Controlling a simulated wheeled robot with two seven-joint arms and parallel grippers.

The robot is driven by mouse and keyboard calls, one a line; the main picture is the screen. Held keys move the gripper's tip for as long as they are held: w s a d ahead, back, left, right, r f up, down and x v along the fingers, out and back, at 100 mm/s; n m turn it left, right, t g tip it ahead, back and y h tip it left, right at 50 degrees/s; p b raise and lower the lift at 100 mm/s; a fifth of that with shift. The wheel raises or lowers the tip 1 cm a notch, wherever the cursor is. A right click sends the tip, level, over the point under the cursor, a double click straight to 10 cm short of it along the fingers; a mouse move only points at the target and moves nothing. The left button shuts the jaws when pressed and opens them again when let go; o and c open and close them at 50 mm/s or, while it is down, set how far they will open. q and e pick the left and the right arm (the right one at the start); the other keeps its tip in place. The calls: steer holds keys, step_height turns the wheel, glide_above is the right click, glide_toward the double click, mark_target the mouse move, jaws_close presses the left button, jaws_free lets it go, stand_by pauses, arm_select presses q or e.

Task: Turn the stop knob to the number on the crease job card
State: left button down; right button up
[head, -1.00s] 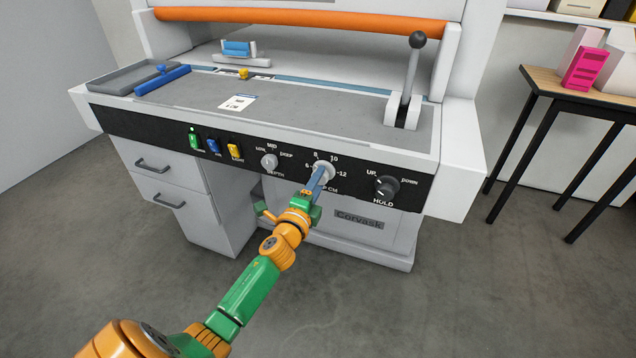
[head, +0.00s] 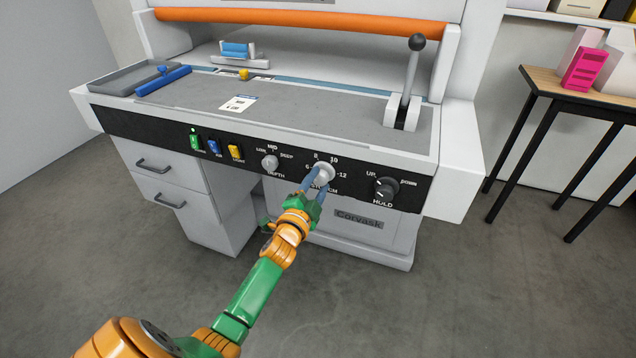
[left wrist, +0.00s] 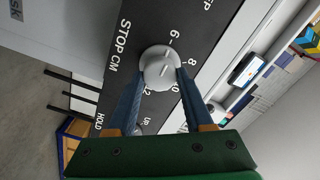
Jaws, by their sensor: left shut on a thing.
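The stop knob (head: 323,171) is a light grey round knob on the black front panel, with 6, 8, 10 and 12 around it. It also shows in the left wrist view (left wrist: 160,66). My left gripper (head: 313,180) is shut on it, one blue finger on each side of the knob. Where the knob's mark points is not clear. A white card (head: 238,104), likely the crease job card, lies flat on the grey bed; its print is too small to read. My right gripper is out of view.
The depth knob (head: 269,162) is left of the stop knob, and the dark hold knob (head: 386,187) is right of it. Green, blue and yellow switches sit farther left. A lever (head: 410,80) stands on the bed's right. A tray (head: 125,78) lies at the left.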

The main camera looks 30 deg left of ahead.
arm_select(q)
steer(key=shift+f, duration=0.15)
steer(key=shift+c, duration=1.5)
jaws_free()
steer(key=v, duration=0.7)
steer(key=shift+p, duration=0.35)
steer(key=shift+s, duration=0.1)
